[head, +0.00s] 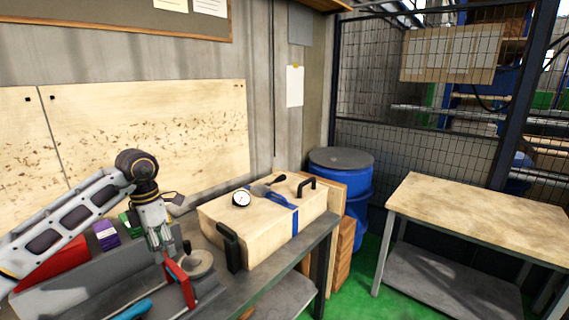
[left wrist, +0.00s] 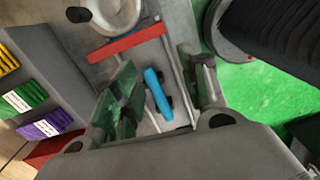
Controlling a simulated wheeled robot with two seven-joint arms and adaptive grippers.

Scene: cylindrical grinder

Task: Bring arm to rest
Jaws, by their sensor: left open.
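My left arm (head: 70,220) comes in from the left over the grey workbench. Its gripper (head: 163,247) points down, just behind a red-handled part (head: 180,283). In the left wrist view the gripper (left wrist: 163,85) is open, its two fingers wide apart with nothing held between them. Beyond the fingers lie a blue-handled tool (left wrist: 158,94) and the red bar (left wrist: 126,42). Whether the fingers touch anything cannot be told. My right gripper is in neither view.
A wooden case (head: 262,228) with black handles and a dial gauge (head: 241,199) stands on the bench, right of the gripper. Yellow, green and purple boxes (left wrist: 45,123) line the left. A blue barrel (head: 342,175) and a wooden table (head: 480,215) stand farther right, with green floor between.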

